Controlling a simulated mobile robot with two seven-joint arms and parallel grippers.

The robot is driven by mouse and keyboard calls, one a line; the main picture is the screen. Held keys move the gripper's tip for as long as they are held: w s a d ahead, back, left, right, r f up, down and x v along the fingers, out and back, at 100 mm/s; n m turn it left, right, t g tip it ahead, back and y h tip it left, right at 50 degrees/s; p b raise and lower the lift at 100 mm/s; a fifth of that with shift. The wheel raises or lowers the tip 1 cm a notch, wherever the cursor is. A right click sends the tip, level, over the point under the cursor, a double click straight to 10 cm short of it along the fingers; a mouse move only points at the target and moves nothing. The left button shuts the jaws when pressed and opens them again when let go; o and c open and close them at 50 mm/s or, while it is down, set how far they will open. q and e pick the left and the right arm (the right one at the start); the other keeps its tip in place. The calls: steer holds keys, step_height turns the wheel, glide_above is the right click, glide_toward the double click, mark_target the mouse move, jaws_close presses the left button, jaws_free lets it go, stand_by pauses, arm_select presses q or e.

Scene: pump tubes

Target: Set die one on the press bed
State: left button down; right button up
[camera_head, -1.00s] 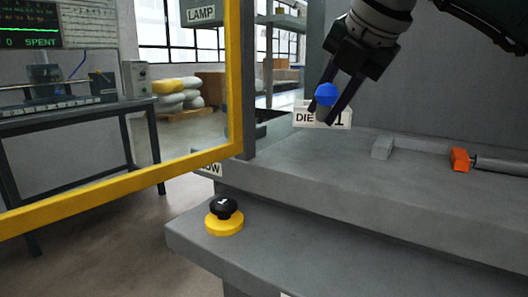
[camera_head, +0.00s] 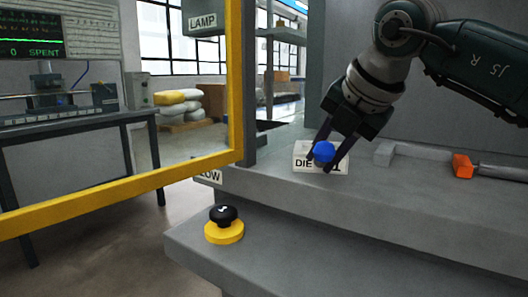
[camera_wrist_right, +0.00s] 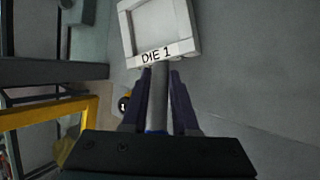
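Die one (camera_head: 302,154) is a pale square frame marked "DIE 1" with a grey stem and a blue knob (camera_head: 323,150). My right gripper (camera_head: 321,163) is shut on the stem, with the knob between its fingers. The die is over the grey press bed (camera_head: 400,195), near its left end; I cannot tell whether it touches. The right wrist view shows the die's frame (camera_wrist_right: 184,47) beyond the fingertips and the stem between the dark fingers (camera_wrist_right: 160,100). The fingers hide part of the "DIE 1" label in the head view. My left gripper is out of view.
A grey block (camera_head: 384,152) and an orange-tipped rod (camera_head: 463,166) are on the bed to the right. A yellow frame (camera_head: 120,188) and post stand at left. A black button on a yellow base (camera_head: 224,233) sits on the lower front ledge.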

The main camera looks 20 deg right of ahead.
steer(key=o, duration=0.5)
steer(key=shift+c, duration=0.2)
steer(key=shift+r, duration=0.1)
steer(key=shift+r, duration=0.2)
steer(key=p+v, duration=0.2)
steer(key=v, duration=0.9)
steer(key=shift+s+r, duration=0.2)
steer(key=shift+r, duration=0.1)
